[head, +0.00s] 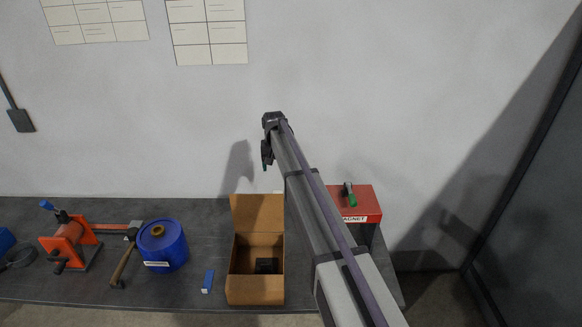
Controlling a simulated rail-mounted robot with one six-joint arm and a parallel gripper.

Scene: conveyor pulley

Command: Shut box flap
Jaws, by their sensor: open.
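A brown cardboard box (255,290) stands on the dark bench, right of its middle. Its flap (257,213) stands up at the back edge, so the box is open. A small black object (266,265) lies inside. My gripper (265,160) is at the end of my arm, raised above and behind the box in the picture, in front of the wall. It is open, small and dark in this view, and apart from the flap. My arm crosses the picture just right of the box and hides part of the bench there.
On the bench (210,235), a blue drum (163,246), a hammer (124,262) and an orange vise-like tool (70,240) stand left of the box. A small blue item (208,281) lies beside it.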

